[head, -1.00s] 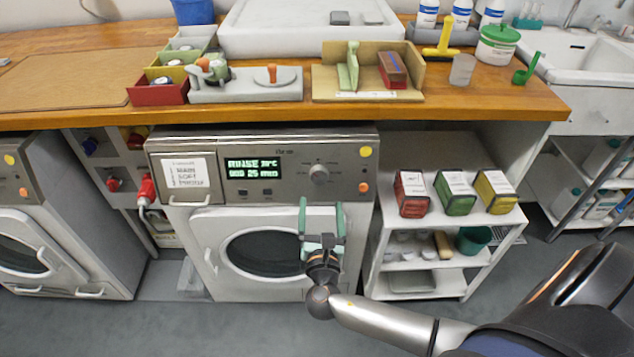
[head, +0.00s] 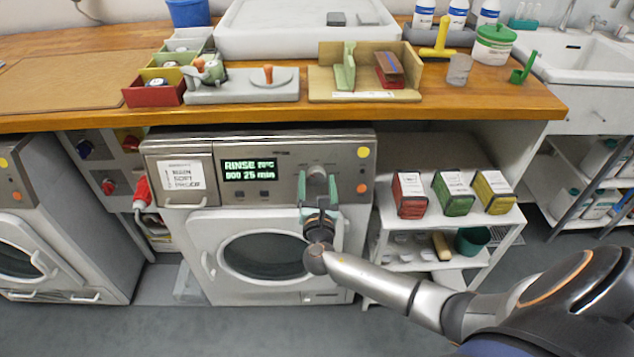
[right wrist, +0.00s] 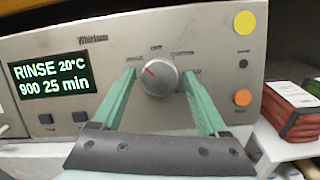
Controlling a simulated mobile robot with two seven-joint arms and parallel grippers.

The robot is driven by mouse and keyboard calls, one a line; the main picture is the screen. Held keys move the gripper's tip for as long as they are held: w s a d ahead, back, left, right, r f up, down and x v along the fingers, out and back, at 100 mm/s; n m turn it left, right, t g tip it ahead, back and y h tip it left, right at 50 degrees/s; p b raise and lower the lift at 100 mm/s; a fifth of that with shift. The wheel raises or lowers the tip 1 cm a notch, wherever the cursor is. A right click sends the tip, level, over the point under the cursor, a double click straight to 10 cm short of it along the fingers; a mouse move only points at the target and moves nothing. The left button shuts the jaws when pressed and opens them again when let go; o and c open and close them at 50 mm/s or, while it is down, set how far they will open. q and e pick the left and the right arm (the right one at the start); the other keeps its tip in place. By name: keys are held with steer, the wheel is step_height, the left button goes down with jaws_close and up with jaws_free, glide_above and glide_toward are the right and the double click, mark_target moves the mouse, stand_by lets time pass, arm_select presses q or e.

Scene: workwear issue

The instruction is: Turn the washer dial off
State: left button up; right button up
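The washer (head: 268,240) stands under the wooden counter, and its display (head: 248,170) reads RINSE 20°C, 900, 25 min. The round silver dial (right wrist: 158,77) is on its front panel, and its red mark points up and left, between the top label and the label left of it. In the head view the dial (head: 317,171) shows just above my right gripper (head: 318,180). The right gripper's green fingers (right wrist: 158,88) are open, one on each side of the dial; I cannot tell whether they touch it. My left gripper is not in view.
A yellow button (right wrist: 244,23) and an orange button (right wrist: 242,97) sit right of the dial. A shelf unit (head: 440,232) with red, green and yellow packs stands right of the washer. The counter edge (head: 290,113) overhangs above the panel.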

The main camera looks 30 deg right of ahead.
steer(key=c, duration=1.1)
steer(key=shift+f+m, duration=0.1)
steer(key=shift+m, duration=0.2)
steer(key=shift+a+f+m+h+b, duration=0.15)
steer(key=shift+m+h+b, duration=0.25)
steer(key=shift+m+b, duration=0.45)
steer(key=m+g, duration=0.1)
steer(key=m, duration=0.1)
steer(key=m+h+b, duration=0.1)
steer(key=m, duration=0.2)
steer(key=shift+g, duration=0.4)
steer(key=shift+w+a+r+m+g+b, duration=0.1)
steer(key=shift+m+g+b, duration=0.15)
steer(key=shift+m, duration=0.6)
steer(key=shift+r+m+g+b, duration=0.15)
steer(key=shift+m+g, duration=0.2)
steer(key=shift+m, duration=0.45)
steer(key=o, duration=1.3)
